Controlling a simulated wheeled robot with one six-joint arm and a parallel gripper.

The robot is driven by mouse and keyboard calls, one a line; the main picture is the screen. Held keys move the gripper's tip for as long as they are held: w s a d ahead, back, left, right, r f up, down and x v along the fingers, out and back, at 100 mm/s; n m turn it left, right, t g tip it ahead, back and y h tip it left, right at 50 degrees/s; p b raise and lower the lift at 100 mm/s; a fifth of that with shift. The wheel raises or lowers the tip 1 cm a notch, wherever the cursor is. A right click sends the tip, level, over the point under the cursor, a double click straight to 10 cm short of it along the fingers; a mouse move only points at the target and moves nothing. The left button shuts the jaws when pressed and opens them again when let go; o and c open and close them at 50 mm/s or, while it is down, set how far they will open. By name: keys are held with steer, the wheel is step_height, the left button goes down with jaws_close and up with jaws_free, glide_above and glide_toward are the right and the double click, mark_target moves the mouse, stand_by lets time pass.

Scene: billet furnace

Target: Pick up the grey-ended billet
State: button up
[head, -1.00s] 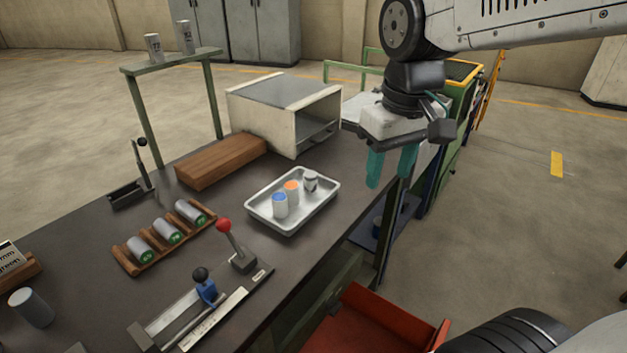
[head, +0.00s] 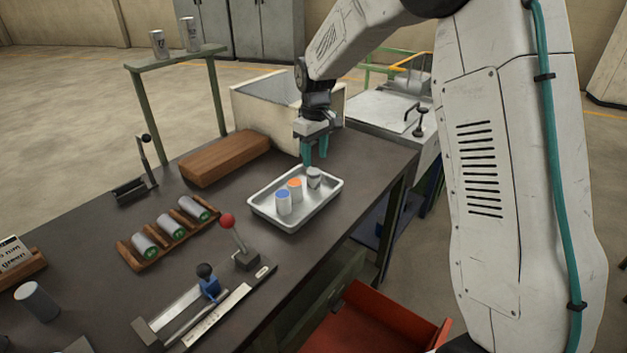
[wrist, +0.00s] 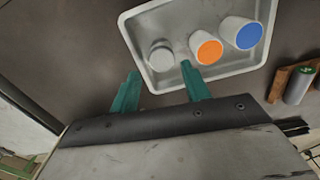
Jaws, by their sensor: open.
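The grey-ended billet (head: 314,178) stands in the metal tray (head: 262,206) at its right end. In the wrist view it is the pale billet (wrist: 161,53) at the left. An orange-ended billet (head: 295,190) and a blue-ended billet (head: 283,203) stand beside it in the tray; the wrist view shows the orange end (wrist: 209,50) and the blue end (wrist: 248,36). My gripper (head: 315,161) is open and empty, with teal fingers pointing down. It is at the far right part of the tray, close to the grey-ended billet. In the wrist view the fingers (wrist: 162,88) are apart from the billet.
A box-like furnace (head: 262,118) stands behind the tray, beside a wooden block (head: 226,158). A wooden rack (head: 128,255) holds green-marked billets to the left. A red-knobbed lever (head: 228,222) stands in front of the tray.

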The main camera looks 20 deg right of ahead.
mark_target(313, 171)
steer(key=f, duration=0.7)
steer(key=shift+a+f, duration=0.2)
steer(key=shift+f, duration=0.15)
steer(key=shift+w, duration=0.1)
jaws_close()
steer(key=shift+r, duration=0.1)
